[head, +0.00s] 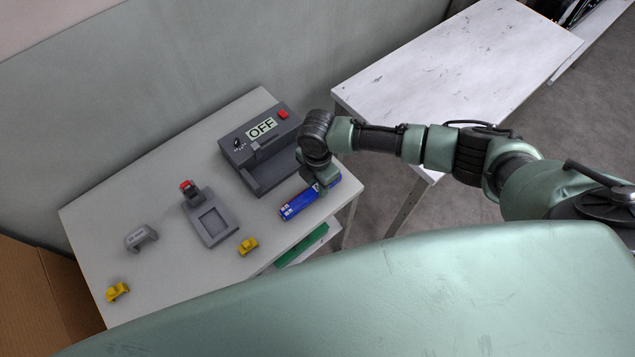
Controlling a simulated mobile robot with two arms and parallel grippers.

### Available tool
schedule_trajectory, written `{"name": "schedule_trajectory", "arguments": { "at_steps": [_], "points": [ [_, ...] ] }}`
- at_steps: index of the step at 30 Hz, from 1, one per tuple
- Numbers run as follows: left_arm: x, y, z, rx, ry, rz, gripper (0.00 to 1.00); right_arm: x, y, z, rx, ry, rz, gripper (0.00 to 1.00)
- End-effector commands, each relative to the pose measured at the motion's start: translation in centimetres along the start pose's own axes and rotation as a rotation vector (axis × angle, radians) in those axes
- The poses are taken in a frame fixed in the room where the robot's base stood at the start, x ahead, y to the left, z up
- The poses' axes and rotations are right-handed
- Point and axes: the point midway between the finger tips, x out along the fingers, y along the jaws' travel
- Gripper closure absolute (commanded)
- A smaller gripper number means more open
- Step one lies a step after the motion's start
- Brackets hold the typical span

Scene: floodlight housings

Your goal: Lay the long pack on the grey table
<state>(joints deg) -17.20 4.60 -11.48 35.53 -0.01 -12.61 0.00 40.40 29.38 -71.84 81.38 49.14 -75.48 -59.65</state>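The long pack is a blue box (298,204) with a little white and red on its near end. It lies at or just above the right front edge of the grey table (165,185); I cannot tell whether it touches the top. My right gripper (325,185) points down over the pack's far half and hides part of it. The fingertips are too small and covered to show whether they are closed on it. My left gripper is not in view.
A dark grey device (240,150) marked OFF stands just behind the pack. A grey fixture with a red part (212,218), a small grey piece (140,237) and yellow pieces (248,246) stand further left. A worn white table (460,65) is at the back right.

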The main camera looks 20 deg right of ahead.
Motion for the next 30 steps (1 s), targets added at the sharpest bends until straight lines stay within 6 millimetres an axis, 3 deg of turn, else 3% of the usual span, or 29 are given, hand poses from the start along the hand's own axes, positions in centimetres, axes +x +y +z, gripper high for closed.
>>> {"name": "schedule_trajectory", "arguments": {
  "at_steps": [1, 2, 14, 24, 30],
  "points": [
    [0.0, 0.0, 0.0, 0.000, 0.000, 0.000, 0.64, -0.1, 0.1, 0.0, 0.000, 0.001, 0.001, 0.53],
    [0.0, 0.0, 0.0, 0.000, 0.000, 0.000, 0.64, -0.1, 0.1, 0.0, 0.000, 0.001, 0.001, 0.44],
    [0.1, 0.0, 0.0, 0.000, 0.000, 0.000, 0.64, -0.4, 0.0, 0.0, 0.000, 0.001, 0.000, 0.44],
    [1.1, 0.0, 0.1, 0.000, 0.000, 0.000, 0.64, -5.8, 0.1, 0.0, -0.001, 0.000, 0.005, 0.44],
    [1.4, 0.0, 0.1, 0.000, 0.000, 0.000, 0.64, -7.7, 0.0, 0.0, 0.000, 0.001, 0.001, 0.44]
  ]
}}
